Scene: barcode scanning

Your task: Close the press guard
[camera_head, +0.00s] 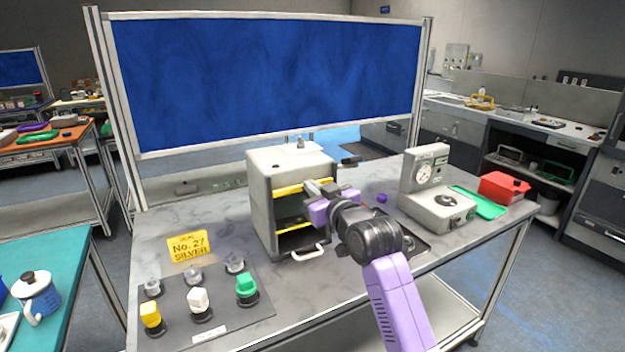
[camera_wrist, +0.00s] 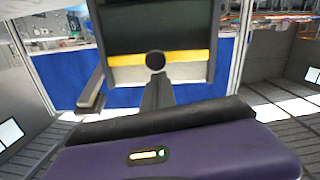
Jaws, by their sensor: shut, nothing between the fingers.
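The press (camera_head: 262,205) is a grey box on the table in the head view, with a dark front opening. A yellow-edged guard (camera_head: 290,189) crosses the upper front, and a second yellow bar shows lower in the opening. A pale handle (camera_head: 308,253) sticks out at the bottom front. My gripper (camera_head: 318,187) is shut and empty at the upper right of the press front, partly covering it. In the wrist view my shut fingers (camera_wrist: 157,92) point at a dark panel with a yellow stripe (camera_wrist: 186,57) and a round black knob (camera_wrist: 155,62). Whether they touch it is unclear.
A grey gauge device (camera_head: 432,195), a green tray (camera_head: 480,203) and a red box (camera_head: 503,187) stand to the right. A dark mat (camera_head: 225,312) with several colored pieces and a yellow sign (camera_head: 188,246) are at the left front. A blue board (camera_head: 270,75) stands behind.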

